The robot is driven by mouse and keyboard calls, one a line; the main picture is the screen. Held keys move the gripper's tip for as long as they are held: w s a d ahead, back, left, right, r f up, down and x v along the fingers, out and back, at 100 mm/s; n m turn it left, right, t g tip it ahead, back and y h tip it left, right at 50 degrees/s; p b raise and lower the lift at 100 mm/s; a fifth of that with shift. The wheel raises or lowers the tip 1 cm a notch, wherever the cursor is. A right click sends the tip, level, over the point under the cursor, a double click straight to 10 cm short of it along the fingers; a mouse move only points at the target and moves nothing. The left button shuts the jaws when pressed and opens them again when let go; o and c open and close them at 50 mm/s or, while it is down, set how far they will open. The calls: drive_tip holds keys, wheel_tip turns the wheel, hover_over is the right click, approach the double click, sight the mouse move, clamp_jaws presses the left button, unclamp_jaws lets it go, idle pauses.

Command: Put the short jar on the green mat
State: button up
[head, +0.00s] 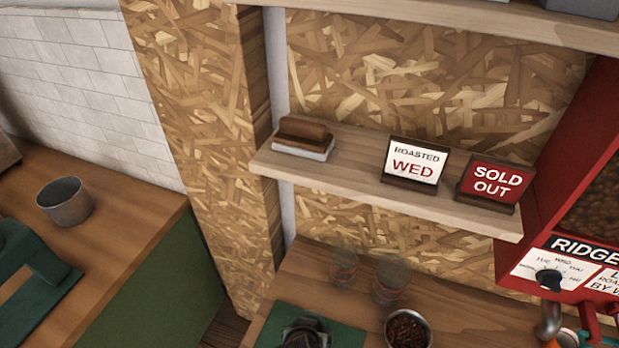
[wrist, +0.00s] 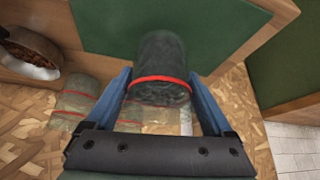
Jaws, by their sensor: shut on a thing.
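A dark, see-through jar with a red band (wrist: 160,68) sits between the blue fingers of my gripper (wrist: 158,82) in the wrist view, and the gripper is shut on it. It looks like the short jar. Behind it in that view is the green mat (wrist: 218,25); whether the jar touches it I cannot tell. In the head view the green mat (head: 342,336) lies on the lower wooden counter at the bottom edge. A dark shape, probably my gripper, covers its middle and the jar is not clear there.
A bowl of beans (head: 407,328) is further right, near the red roaster (head: 555,215). A wooden shelf (head: 340,165) with signs overhangs the counter.

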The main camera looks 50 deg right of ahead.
drive_tip(key=shift+f, duration=1.3)
drive_tip(key=shift+f, duration=0.15)
drive_tip(key=o, duration=1.5)
drive_tip(key=shift+r, duration=0.3)
drive_tip(key=v, duration=1.1)
drive_tip(key=shift+a+r, duration=0.2)
drive_tip(key=shift+r, duration=0.1)
drive_tip(key=shift+s, duration=0.1)
